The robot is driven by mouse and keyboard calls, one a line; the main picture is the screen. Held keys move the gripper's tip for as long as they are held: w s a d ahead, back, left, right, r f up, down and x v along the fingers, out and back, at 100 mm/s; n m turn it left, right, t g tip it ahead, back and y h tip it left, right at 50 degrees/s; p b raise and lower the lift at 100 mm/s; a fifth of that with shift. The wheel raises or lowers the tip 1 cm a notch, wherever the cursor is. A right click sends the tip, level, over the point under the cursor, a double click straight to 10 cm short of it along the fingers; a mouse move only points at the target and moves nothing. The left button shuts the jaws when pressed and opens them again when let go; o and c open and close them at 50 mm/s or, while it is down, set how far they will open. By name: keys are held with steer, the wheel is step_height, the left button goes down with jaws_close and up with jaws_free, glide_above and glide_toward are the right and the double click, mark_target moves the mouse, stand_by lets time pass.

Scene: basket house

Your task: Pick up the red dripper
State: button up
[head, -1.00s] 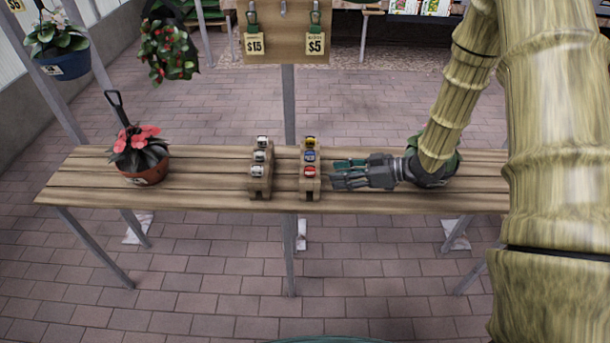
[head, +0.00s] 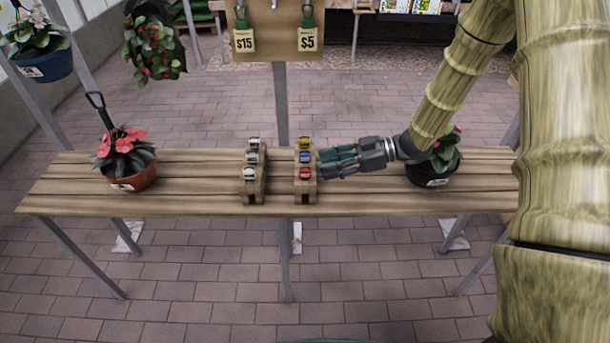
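The red dripper (head: 305,173) is a small red-and-white piece at the near end of the right wooden holder (head: 306,194), on the slatted bench. A blue dripper (head: 305,157) and a yellow one (head: 305,143) sit behind it in the same holder. My gripper (head: 322,162) reaches in from the right, just right of the holder, near the red and blue drippers. Its fingers look spread, with nothing seen between them. I cannot tell whether a fingertip touches the holder.
A second wooden holder (head: 254,190) with white drippers stands to the left. A red-flowered pot (head: 134,180) is at the bench's left, another plant pot (head: 433,174) at the right beside my arm. A price board (head: 272,50) stands behind.

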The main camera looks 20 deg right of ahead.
mark_target(309, 169)
steer(key=shift+f+x, duration=0.1)
steer(key=shift+x, duration=1.15)
steer(key=shift+f+x, duration=0.15)
steer(key=shift+x, duration=1.15)
steer(key=shift+d, duration=0.15)
steer(key=c, duration=0.8)
